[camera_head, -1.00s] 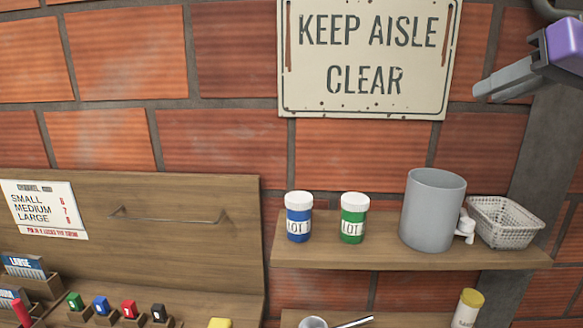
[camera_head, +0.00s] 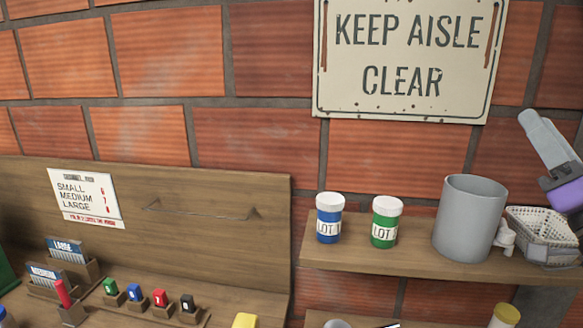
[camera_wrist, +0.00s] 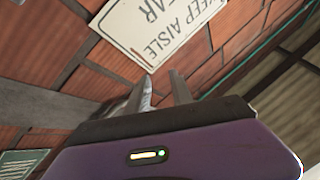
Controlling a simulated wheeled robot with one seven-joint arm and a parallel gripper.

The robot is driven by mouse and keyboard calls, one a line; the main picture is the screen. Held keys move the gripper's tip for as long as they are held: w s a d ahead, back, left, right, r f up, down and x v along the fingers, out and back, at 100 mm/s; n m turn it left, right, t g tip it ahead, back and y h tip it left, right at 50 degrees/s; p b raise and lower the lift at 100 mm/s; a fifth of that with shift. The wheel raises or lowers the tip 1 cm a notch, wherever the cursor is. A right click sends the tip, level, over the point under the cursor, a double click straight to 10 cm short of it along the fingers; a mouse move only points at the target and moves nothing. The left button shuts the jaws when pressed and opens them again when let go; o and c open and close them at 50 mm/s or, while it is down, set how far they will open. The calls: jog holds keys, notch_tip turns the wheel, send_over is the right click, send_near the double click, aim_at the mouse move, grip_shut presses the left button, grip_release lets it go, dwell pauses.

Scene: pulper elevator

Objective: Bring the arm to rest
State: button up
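My gripper (camera_head: 532,122) is at the right edge in the head view, a purple body with grey fingers pointing up and left. It is in front of the wall, above the white basket. In the wrist view my gripper (camera_wrist: 162,84) shows two fingers with a gap between them and nothing held. The rest of the arm is out of the head view.
A wooden shelf (camera_head: 400,262) holds a blue jar (camera_head: 329,218), a green jar (camera_head: 385,222), a grey cylinder (camera_head: 469,218) and a white basket (camera_head: 540,228). A wall sign (camera_head: 400,60) hangs above. A wooden rack (camera_head: 220,235) stands left.

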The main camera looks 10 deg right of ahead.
jog(key=s+a+f+m+g+h, duration=0.1)
jog(key=s+a+f+h, duration=0.2)
jog(key=f, duration=0.5)
jog(key=s+a+f+m+g+h, duration=0.1)
jog(key=s+a+f+g, duration=0.15)
jog(key=s+f, duration=0.45)
jog(key=s+a+f+m+g+h, duration=0.1)
jog(key=s+a+f+h, duration=0.15)
jog(key=f, duration=0.75)
jog(key=s+a+f+n+g+y, duration=0.2)
jog(key=s+a+f+n+y, duration=0.2)
jog(key=s+f, duration=0.5)
jog(key=s+a+f+n+g+y, duration=0.3)
jog(key=s+a+f, duration=0.5)
jog(key=s, duration=0.6)
jog(key=shift+a+f+n+g+y, duration=0.35)
jog(key=shift+f+n+y, duration=0.05)
jog(key=shift+n+y, duration=0.3)
